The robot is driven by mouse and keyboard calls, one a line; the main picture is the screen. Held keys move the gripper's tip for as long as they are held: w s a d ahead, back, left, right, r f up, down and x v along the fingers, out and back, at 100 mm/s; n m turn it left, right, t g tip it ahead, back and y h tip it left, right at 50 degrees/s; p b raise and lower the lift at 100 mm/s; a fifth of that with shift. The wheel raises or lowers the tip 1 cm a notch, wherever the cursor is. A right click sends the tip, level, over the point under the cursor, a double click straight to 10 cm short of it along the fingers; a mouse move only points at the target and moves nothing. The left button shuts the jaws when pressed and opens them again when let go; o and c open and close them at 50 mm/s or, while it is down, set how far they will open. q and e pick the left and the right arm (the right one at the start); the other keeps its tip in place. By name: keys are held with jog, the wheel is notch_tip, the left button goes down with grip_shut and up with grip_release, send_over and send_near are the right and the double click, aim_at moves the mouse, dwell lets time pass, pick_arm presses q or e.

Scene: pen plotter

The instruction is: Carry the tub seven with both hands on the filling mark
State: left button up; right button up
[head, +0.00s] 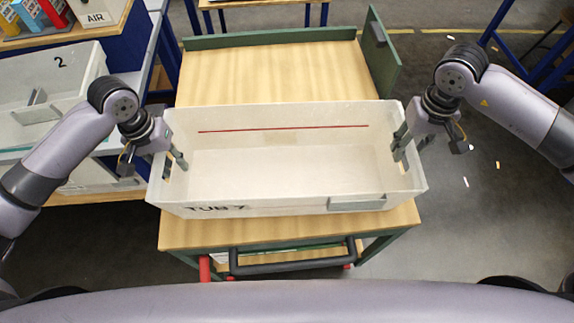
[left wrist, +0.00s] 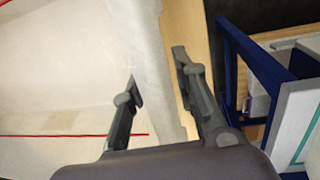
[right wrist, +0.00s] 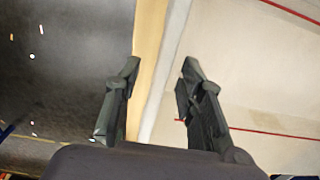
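The white tub seven (head: 290,206), marked "TUB 7" on its near wall, stands upright and looks empty on the wooden top of a trolley. A red line (head: 285,128) runs along its far inner wall; I cannot tell whether this is the filling mark. My left gripper (head: 175,163) is at the tub's left end wall. In the left wrist view its open fingers (left wrist: 160,100) straddle the rim, one inside and one outside. My right gripper (head: 401,147) is at the right end wall. In the right wrist view its open fingers (right wrist: 160,95) straddle that rim too, with gaps.
The trolley top (head: 270,75) is bare behind the tub, with a green raised edge at the back and right. A dark handle (head: 292,260) is at its front. A tub marked 2 (head: 85,80) stands on a blue rack at the left.

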pick_arm(q)
jog(key=shift+c, duration=0.2)
pick_arm(e)
jog(key=shift+c, duration=0.2)
pick_arm(q)
jog(key=c, duration=0.5)
pick_arm(e)
jog(key=c, duration=0.5)
pick_arm(q)
grip_shut()
pick_arm(e)
grip_shut()
